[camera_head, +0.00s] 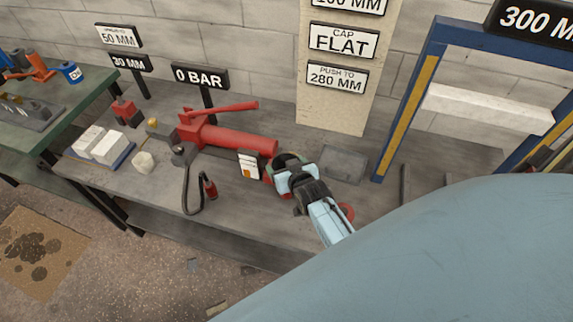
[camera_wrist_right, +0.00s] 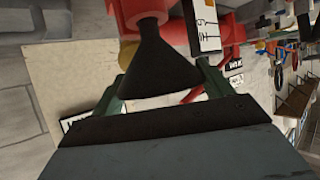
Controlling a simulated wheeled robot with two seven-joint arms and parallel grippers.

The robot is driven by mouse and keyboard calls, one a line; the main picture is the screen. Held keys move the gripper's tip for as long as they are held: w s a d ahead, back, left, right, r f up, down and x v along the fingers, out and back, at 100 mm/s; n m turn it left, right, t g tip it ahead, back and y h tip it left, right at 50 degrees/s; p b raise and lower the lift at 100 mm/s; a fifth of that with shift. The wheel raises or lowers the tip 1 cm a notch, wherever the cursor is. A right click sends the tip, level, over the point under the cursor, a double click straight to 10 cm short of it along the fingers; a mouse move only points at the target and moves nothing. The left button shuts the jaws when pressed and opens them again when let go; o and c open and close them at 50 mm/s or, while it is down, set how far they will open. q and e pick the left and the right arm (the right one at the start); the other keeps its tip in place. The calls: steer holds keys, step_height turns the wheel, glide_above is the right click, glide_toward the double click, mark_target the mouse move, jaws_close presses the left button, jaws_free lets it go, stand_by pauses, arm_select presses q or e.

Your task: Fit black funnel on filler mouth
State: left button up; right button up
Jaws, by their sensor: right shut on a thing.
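The black funnel (camera_wrist_right: 160,62) is between the green fingers of my right gripper (camera_wrist_right: 160,88), which is shut on it. Its narrow end points to the top of the right wrist view, against red parts of the pump (camera_wrist_right: 182,32). In the head view my right gripper (camera_head: 287,172) is at the right end of the red pump cylinder (camera_head: 240,141), with a dark part of the funnel (camera_head: 287,159) showing beyond it. The filler mouth cannot be made out clearly; I cannot tell whether the funnel touches it or sits in it. My left gripper is not in view.
A labelled white card (camera_head: 249,165) stands by the cylinder. A black hose (camera_head: 187,195) curls at the bench front. A grey plate (camera_head: 344,164) lies right of the gripper, before the blue press frame (camera_head: 408,95). White blocks (camera_head: 101,145) sit at the left.

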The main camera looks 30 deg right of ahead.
steer(key=shift+f+b, duration=0.5)
steer(key=shift+f, duration=0.3)
steer(key=o, duration=1)
steer(key=shift+c, duration=0.2)
steer(key=shift+s, duration=0.1)
steer(key=p+v, duration=0.1)
steer(key=v, duration=1.2)
steer(key=shift+p, duration=0.35)
steer(key=shift+r, duration=0.1)
